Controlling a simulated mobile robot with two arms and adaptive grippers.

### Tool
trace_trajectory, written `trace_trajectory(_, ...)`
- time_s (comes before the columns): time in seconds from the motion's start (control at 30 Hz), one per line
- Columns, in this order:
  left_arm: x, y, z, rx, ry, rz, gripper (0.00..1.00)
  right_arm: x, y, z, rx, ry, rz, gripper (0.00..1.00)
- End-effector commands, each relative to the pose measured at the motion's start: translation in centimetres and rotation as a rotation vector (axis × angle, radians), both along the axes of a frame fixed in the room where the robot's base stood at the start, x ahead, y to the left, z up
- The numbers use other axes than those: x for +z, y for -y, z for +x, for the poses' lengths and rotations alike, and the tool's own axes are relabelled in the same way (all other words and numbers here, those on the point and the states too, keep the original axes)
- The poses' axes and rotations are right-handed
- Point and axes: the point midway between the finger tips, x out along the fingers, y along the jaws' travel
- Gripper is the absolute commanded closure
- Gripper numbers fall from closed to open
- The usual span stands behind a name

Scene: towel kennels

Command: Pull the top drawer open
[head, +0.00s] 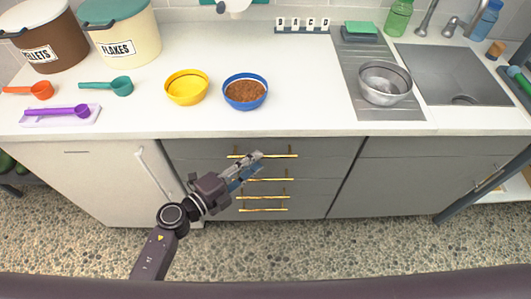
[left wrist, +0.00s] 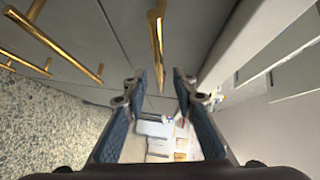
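The top drawer (head: 325,151) is the uppermost front in the grey cabinet under the counter, and it looks closed. Its gold bar handle (head: 287,156) runs sideways. In the left wrist view, a gold bar (left wrist: 157,38), which looks like the top handle, stretches ahead between the open fingers of the gripper (left wrist: 160,78). The gap between the fingers is wide, and I see no grip on the bar. My right gripper is not in view.
Lower gold handles (head: 264,197) sit below; others show in the left wrist view (left wrist: 38,36). The white countertop (head: 310,100) overhangs the drawers and holds a yellow bowl (head: 187,88) and a blue bowl (head: 245,92). A white cabinet door (head: 95,175) is left. The pebbled floor (head: 300,245) in front is clear.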

Motion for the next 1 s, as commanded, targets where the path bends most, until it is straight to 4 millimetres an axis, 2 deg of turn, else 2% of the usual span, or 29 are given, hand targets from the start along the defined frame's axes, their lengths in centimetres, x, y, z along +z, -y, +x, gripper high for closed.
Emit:
trace_trajectory(0.07, -0.1, 1.1, 1.0, 0.000, 0.001, -0.004, 0.74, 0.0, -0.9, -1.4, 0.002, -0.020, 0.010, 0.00)
trace_trajectory(0.17, -0.3, 1.9, 1.9, 0.001, -0.001, -0.003, 0.74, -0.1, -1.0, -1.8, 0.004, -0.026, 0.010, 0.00)
trace_trajectory(0.4, -0.5, 2.9, 2.8, 0.000, -0.001, -0.001, 0.74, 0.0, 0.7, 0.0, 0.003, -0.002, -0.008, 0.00)
trace_trajectory(0.6, -0.5, 2.9, 2.8, 0.000, -0.001, -0.001, 0.74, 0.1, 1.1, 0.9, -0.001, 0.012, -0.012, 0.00)
trace_trajectory(0.83, -0.5, 2.9, 2.8, 0.000, -0.001, -0.001, 1.00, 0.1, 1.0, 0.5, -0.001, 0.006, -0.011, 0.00)
trace_trajectory(1.0, -0.6, 2.9, 2.8, 0.000, -0.001, -0.001, 1.00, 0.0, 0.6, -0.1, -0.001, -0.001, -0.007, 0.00)
